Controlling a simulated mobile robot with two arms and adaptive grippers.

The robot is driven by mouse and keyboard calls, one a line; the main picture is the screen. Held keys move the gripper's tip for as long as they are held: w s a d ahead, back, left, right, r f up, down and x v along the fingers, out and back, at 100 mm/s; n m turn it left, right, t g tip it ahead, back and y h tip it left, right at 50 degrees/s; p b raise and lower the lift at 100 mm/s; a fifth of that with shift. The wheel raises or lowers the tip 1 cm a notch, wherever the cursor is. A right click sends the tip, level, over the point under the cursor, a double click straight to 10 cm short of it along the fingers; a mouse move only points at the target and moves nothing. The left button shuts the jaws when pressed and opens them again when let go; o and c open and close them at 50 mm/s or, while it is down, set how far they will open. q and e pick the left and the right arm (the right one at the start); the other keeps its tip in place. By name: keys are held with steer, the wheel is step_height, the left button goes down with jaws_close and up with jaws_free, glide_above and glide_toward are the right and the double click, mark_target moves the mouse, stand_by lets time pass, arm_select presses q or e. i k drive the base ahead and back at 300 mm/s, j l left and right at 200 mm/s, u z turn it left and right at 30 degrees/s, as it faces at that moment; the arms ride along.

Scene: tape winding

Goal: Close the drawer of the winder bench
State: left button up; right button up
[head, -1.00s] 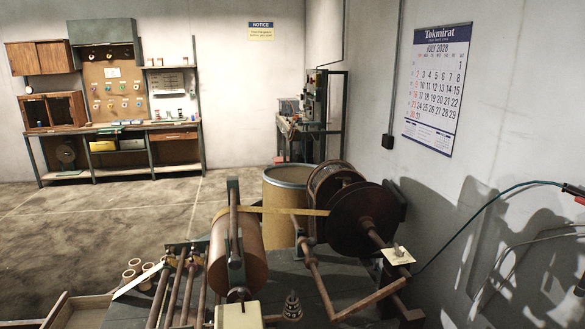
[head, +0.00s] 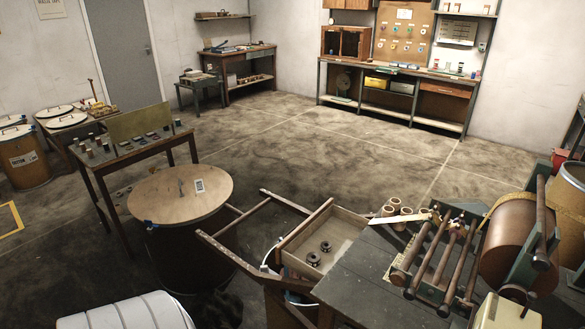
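The drawer (head: 332,229) of the winder bench (head: 362,284) is open in the head view. It sticks out from the bench's left side, below the dark bench top. Two dark round pieces (head: 319,253) lie on its bare wooden floor. Its left panel is in view, and the bench top's edge hides its right end. Neither of my grippers shows in this view.
A wooden frame (head: 232,216) stands close to the drawer's left side. A drum with a round wooden lid (head: 180,193) stands further left. Rollers and a large brown cylinder (head: 508,239) occupy the bench's right part. Open floor lies beyond.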

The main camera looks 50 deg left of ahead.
mark_target(334, 224)
steer(key=j, duration=0.55)
steer(key=k+j, duration=0.1)
steer(key=j, duration=0.4)
steer(key=k+j+z, duration=0.1)
steer(key=j, duration=1)
steer(key=k+j, duration=0.15)
steer(key=j, duration=0.9)
steer(key=k+j+z, duration=0.1)
steer(key=j, duration=0.45)
steer(key=k+j+z, duration=0.1)
steer(key=z, duration=0.15)
steer(key=k+z, duration=0.3)
